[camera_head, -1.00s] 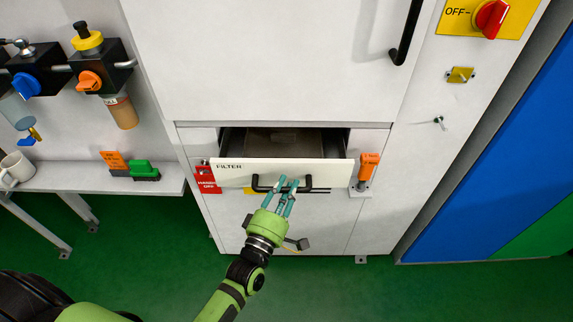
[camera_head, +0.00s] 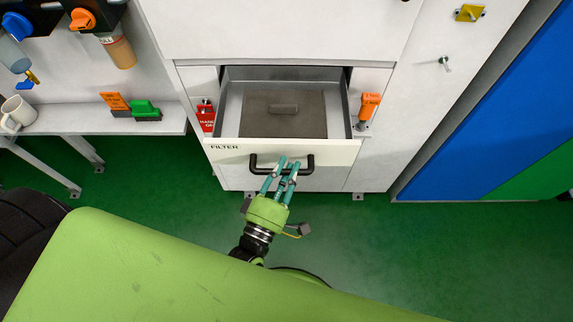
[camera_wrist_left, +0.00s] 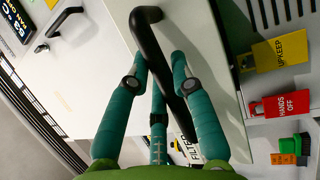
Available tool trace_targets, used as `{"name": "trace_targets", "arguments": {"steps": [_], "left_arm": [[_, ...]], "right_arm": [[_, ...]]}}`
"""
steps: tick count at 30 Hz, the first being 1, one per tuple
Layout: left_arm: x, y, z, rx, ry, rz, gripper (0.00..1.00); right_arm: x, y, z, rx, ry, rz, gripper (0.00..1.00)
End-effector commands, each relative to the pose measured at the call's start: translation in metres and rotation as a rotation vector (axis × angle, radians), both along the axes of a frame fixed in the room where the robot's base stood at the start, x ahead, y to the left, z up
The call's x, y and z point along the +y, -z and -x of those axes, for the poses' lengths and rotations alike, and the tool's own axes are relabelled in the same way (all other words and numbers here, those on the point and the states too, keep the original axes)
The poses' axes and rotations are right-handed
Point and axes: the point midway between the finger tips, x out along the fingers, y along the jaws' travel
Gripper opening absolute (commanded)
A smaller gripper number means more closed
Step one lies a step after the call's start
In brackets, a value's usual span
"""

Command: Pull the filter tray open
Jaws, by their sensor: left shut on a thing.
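The filter tray (camera_head: 232,147) is a drawer with a white front marked FILTER, in the lower part of the white cabinet. It stands well out of the cabinet, and a dark grey filter panel (camera_head: 262,118) with a small grip lies inside. A black bar handle (camera_head: 301,171) is on its front; it also shows in the left wrist view (camera_wrist_left: 150,45). My left gripper (camera_head: 281,168), green with teal fingers, is shut on the handle, its fingers around the bar. The fingertips show on both sides of the bar in the left wrist view (camera_wrist_left: 158,62). My right gripper is not seen.
An orange-handled tool (camera_head: 368,108) hangs right of the tray, and a red HANDS OFF tag (camera_head: 206,117) hangs left. A shelf (camera_head: 100,125) at left holds a white mug (camera_head: 17,113) and a green brush (camera_head: 145,110). Green floor (camera_head: 350,240) is clear before the cabinet.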

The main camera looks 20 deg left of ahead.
Motion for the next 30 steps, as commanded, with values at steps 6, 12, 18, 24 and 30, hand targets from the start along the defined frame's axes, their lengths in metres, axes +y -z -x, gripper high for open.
{"name": "trace_targets", "arguments": {"steps": [6, 12, 18, 24, 30], "left_arm": [[0.0, 0.0, 0.0, 0.001, 0.002, -0.002, 0.49], [0.0, 0.0, 0.0, 0.001, 0.001, -0.001, 0.49], [0.0, 0.001, 0.004, 0.002, 0.001, -0.001, 0.49], [0.004, 0.008, 0.035, 0.006, 0.002, -0.003, 0.49], [0.009, 0.015, 0.078, 0.006, 0.003, -0.004, 0.49]], "right_arm": [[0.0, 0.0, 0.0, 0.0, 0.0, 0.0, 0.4], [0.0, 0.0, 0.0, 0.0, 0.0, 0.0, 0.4], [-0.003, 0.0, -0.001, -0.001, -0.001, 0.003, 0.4], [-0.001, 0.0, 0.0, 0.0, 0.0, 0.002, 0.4], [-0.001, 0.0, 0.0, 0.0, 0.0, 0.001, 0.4]]}}
